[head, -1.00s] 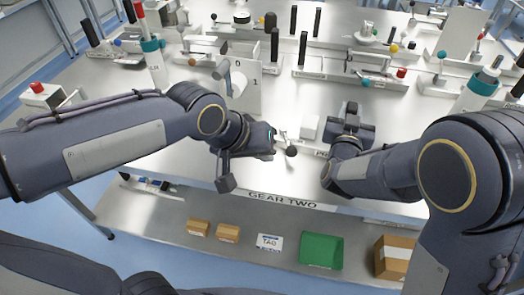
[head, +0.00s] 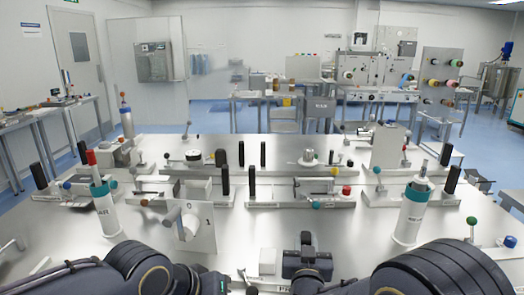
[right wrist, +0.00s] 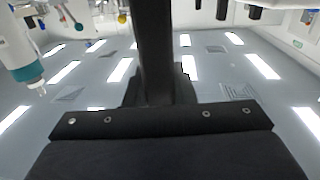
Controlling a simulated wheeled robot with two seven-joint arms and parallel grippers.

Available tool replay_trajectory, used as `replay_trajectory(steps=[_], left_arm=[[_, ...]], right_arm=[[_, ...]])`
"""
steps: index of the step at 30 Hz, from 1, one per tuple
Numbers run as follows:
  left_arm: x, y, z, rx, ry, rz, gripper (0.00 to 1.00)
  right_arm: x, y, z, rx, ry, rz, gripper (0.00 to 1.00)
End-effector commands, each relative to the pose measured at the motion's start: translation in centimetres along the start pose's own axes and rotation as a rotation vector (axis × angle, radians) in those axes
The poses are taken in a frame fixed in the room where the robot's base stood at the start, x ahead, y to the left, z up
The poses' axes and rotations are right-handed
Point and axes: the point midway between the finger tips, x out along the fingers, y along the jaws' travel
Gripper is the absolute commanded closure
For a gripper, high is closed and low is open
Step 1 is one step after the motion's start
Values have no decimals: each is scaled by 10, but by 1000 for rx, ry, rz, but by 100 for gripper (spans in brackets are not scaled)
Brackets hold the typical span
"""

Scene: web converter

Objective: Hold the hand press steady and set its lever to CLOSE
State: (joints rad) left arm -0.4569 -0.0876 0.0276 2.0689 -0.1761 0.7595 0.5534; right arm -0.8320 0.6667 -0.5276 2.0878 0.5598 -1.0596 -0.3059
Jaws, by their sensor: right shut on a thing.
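The hand press stands at the near edge of the bench, partly hidden at the bottom of the head view. Its white block (head: 267,262) and the start of a front label show. A thin lever with a dark ball (head: 251,291) lies left of the block. My right gripper (head: 306,243) is right of the block, shut on the press's dark upright post. In the right wrist view a dark upright bar (right wrist: 153,50) rises from the gripper. My left gripper (head: 212,284) is at the bottom edge, left of the lever; its fingers are cut off or unclear.
A white panel marked 0 and 1 (head: 195,222) stands left of the press. White-and-teal cylinders stand at left (head: 104,210) and right (head: 411,212). Several lever fixtures with black posts line the bench behind. Bare metal lies between the panel and the white block.

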Motion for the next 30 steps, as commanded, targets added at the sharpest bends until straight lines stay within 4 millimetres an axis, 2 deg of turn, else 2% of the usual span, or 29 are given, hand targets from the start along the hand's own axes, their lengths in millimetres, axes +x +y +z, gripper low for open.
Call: replay_trajectory(steps=[1, 7, 8, 13, 23, 26, 30], left_arm=[[0, 0, 0, 0, 0, 0, 100], [0, 0, 0, 0, 0, 0, 100], [0, 0, 0, 0, 0, 0, 100], [0, 0, 0, 0, 0, 0, 100], [0, 0, 0, 0, 0, 0, 100], [0, 0, 0, 0, 0, 0, 100], [0, 0, 0, 0, 0, 0, 100]], right_arm=[[-2, 0, 6, -3, -19, -2, 100], [-2, 0, 5, -3, -18, -3, 100], [-2, 0, 5, -3, -18, -3, 74], [-1, 0, 2, -2, -11, -2, 52], [-4, 0, 0, -1, -6, -3, 51], [-14, 0, 0, 0, -5, -3, 51], [-41, -1, 0, 0, -7, -6, 51]])
